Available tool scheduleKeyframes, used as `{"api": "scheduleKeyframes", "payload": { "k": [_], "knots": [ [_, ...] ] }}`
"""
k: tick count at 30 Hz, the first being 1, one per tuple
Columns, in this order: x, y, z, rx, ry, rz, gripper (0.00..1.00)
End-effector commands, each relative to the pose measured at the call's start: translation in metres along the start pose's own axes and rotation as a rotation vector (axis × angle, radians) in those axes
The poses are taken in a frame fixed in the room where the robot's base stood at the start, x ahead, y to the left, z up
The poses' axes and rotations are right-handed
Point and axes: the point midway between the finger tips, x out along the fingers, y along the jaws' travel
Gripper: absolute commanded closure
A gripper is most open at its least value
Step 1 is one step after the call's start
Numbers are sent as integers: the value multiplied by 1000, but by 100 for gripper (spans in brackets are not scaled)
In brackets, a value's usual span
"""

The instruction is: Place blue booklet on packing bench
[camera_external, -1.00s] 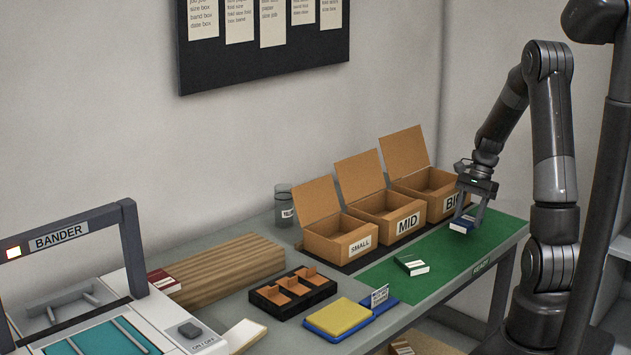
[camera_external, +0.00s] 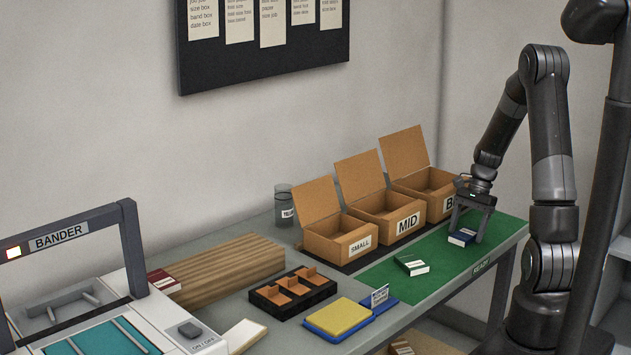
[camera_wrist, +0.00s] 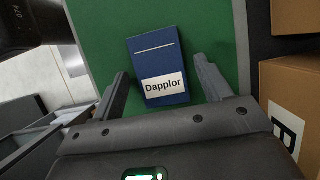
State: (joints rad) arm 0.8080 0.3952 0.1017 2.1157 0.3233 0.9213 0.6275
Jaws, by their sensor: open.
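The blue booklet (camera_external: 462,237) lies flat on the green mat (camera_external: 440,262) at the right end of the packing bench (camera_external: 408,313). In the wrist view the blue booklet (camera_wrist: 157,66) shows a white label reading "Dapplor". My gripper (camera_external: 466,233) is open, its fingers apart on either side of the booklet. In the wrist view my gripper (camera_wrist: 165,80) has green mat showing between each finger and the booklet, so it looks clear of both.
A green-and-white booklet (camera_external: 411,266) lies on the mat to the left. Open cartons marked SMALL (camera_external: 340,238), MID (camera_external: 385,213) and a third (camera_external: 433,190) stand behind the mat. A black tray (camera_external: 292,292) and a yellow pad (camera_external: 338,316) are further left.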

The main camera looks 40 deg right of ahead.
Motion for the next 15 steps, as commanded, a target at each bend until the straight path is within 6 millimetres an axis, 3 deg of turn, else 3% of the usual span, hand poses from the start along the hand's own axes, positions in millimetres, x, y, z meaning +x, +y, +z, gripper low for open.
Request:
{"api": "scheduleKeyframes", "payload": {
  "k": [8, 15],
  "knots": [
    [-7, 0, 0, 0, 2, -2, 29],
    [-52, -1, 0, -1, 4, -4, 29]
  ]
}}
